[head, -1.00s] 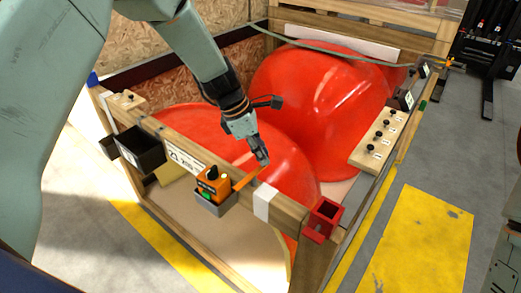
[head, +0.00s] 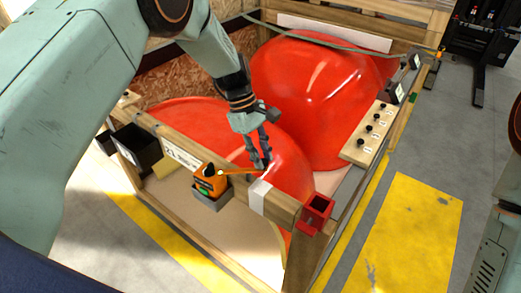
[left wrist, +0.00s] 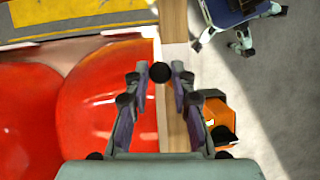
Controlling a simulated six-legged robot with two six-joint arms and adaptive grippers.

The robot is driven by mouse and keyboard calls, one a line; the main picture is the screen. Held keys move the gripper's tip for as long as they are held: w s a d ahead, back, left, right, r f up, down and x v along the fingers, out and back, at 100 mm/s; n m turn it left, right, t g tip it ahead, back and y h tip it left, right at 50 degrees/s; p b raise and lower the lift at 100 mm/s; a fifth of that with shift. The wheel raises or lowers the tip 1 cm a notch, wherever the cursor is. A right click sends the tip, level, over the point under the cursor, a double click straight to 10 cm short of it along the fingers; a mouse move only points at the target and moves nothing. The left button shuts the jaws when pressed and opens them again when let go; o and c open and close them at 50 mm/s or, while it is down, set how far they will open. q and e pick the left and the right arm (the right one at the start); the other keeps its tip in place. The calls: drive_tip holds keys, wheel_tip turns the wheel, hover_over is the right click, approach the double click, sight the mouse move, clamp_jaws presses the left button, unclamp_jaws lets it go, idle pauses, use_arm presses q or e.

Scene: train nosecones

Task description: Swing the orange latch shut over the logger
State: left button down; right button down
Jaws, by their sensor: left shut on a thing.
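The logger (head: 206,184) is an orange box with a dark top knob and a green spot, seated in a grey holder (head: 213,201) on the front wooden rail. The thin orange latch (head: 236,172) reaches from the logger's top edge to the right, along the rail, clear of the logger's front. My left gripper (head: 263,165) is at its far end, shut on the latch's end. In the left wrist view a round black knob (left wrist: 160,72) sits between the fingertips, and the orange logger (left wrist: 215,118) lies right of the fingers. The right gripper is out of view.
Big red nosecones (head: 320,95) lie in the crate behind the rail. A white band (head: 259,196) wraps the rail and a red holder (head: 316,212) is at its right end. A black bin (head: 137,149) hangs at left. A knobbed board (head: 370,133) is on the right side.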

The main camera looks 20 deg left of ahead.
use_arm(q)
drive_tip(key=shift+s+f+m, duration=0.1)
drive_tip(key=shift+s+m, duration=0.15)
drive_tip(key=shift+m, duration=0.35)
drive_tip(key=shift+s+d+g, duration=0.1)
drive_tip(key=shift+g, duration=0.2)
drive_tip(key=c, duration=1.1)
unclamp_jaws()
drive_tip(key=shift+c, duration=0.2)
drive_tip(key=v, duration=1.2)
